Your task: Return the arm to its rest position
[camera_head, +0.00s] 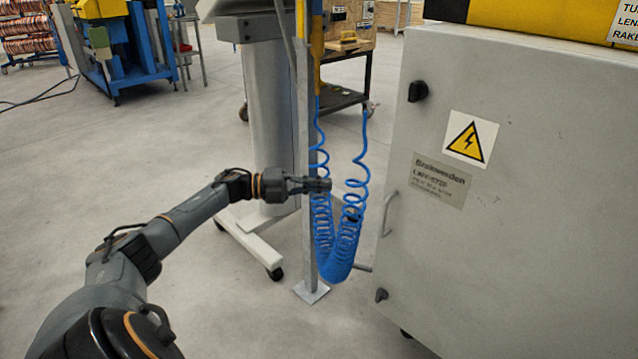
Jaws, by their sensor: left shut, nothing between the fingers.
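My left arm comes in from the lower left and reaches toward the middle of the head view. My left gripper (318,185) is shut and empty, pointing right. In the picture it overlaps the grey post and the blue coiled hose (338,262); I cannot tell how far in front of them it is. My right gripper is not in view.
A grey cabinet (540,190) with a yellow warning sign fills the right side. A thin post (306,240) on a floor plate and a wheeled stand (250,240) are in the middle. A cart (345,95) and blue machine (130,50) stand behind.

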